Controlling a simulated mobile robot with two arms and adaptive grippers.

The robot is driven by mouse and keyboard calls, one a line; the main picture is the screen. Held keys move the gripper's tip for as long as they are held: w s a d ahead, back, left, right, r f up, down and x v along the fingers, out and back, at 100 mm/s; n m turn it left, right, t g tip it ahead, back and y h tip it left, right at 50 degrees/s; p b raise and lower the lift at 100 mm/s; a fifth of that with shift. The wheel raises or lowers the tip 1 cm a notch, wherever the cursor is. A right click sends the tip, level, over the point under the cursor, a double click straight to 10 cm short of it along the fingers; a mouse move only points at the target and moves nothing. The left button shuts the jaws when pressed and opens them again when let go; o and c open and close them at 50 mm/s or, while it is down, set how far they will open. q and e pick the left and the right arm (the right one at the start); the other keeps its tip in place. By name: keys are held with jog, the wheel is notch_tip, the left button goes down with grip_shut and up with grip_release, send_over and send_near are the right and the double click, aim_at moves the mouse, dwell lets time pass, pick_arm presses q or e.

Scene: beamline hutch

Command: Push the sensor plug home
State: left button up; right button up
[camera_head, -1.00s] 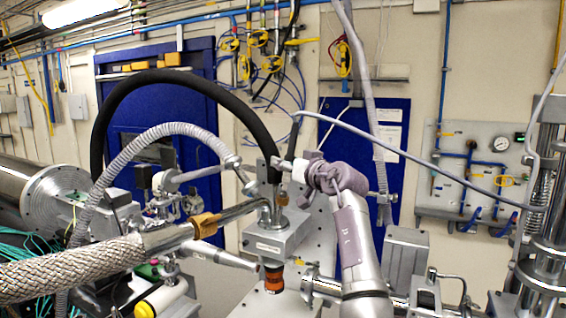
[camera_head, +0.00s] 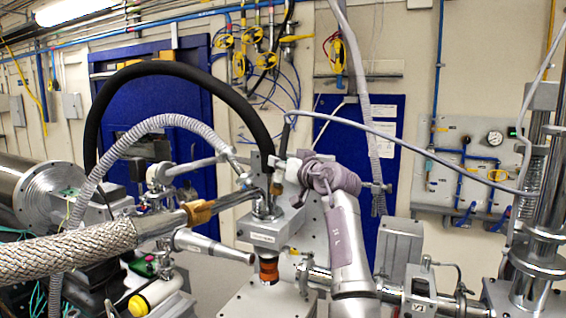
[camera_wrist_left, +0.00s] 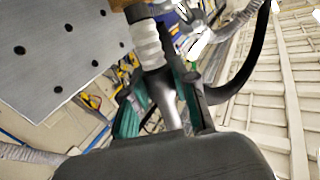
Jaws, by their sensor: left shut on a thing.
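My left gripper (camera_head: 279,170) is small in the head view, beside the lower end of a thick black hose and above a grey metal box (camera_head: 283,236). It is dark in the wrist view (camera_wrist_left: 165,98) and shut on the sensor plug (camera_wrist_left: 148,46). The plug shows a pale ribbed body with an amber part at the picture's top edge. A silver shaft shows between the fingers. The plug's far end is cut off in the wrist view, so I cannot tell how deep it sits. My right gripper is not in view.
The black hose (camera_head: 165,72) arches over the left side. A braided hose (camera_head: 65,257) and a grey ribbed hose (camera_head: 130,140) run there too. A perforated grey plate (camera_wrist_left: 60,48) is close by. A gas panel (camera_head: 468,150) is on the back wall.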

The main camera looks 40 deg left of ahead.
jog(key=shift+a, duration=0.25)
pick_arm(q)
jog(key=o, duration=0.8)
jog(key=shift+c, duration=0.2)
jog(key=shift+o, duration=1.1)
jog(key=shift+a, duration=0.2)
jog(key=shift+d, duration=0.2)
jog(key=v, duration=0.7)
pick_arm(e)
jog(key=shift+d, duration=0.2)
pick_arm(q)
jog(key=shift+d, duration=0.1)
